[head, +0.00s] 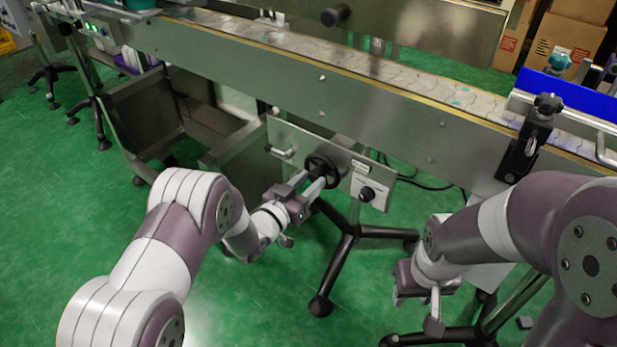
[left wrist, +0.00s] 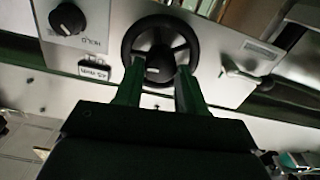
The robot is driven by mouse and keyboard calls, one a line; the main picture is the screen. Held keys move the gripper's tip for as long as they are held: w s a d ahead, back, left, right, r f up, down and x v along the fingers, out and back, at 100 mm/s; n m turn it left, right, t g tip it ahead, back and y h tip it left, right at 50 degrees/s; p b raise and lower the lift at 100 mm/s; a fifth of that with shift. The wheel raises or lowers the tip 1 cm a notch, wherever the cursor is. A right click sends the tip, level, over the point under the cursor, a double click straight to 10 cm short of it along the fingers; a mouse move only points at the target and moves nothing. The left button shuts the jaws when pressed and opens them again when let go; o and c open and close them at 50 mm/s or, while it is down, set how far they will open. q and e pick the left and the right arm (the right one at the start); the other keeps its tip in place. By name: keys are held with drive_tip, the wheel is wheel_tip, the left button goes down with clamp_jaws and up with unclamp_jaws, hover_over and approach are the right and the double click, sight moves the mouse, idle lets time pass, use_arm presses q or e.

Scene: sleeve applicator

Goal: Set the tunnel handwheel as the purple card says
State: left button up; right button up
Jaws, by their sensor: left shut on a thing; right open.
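The handwheel (head: 313,162) is a black spoked wheel on the steel panel below the conveyor. In the left wrist view the handwheel (left wrist: 160,23) is seen face on, with a lighter pointer mark on its hub. My left gripper (head: 313,186) is at the wheel; in the left wrist view its two green fingers (left wrist: 158,78) straddle the hub and are shut on the wheel's middle. My right gripper (head: 418,311) is open and empty, low at the right, away from the panel. I cannot make out a purple card in either view.
The conveyor (head: 330,85) runs above. A black tripod stand (head: 347,245) is on the green floor below.

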use_arm(q)
drive_tip(key=n+p, duration=0.2)
drive_tip(key=n, duration=0.2)
drive_tip(key=shift+f+n+p, duration=0.1)
drive_tip(key=shift+n+p, duration=0.4)
drive_tip(key=shift+n, duration=0.7)
drive_tip(key=o, duration=1.1)
drive_tip(key=shift+c, duration=0.2)
drive_tip(key=shift+a, duration=0.1)
drive_tip(key=p+v, duration=0.3)
drive_tip(key=v, duration=0.9)
drive_tip(key=shift+s+a+p, duration=0.15)
drive_tip(key=shift+s+p, duration=0.15)
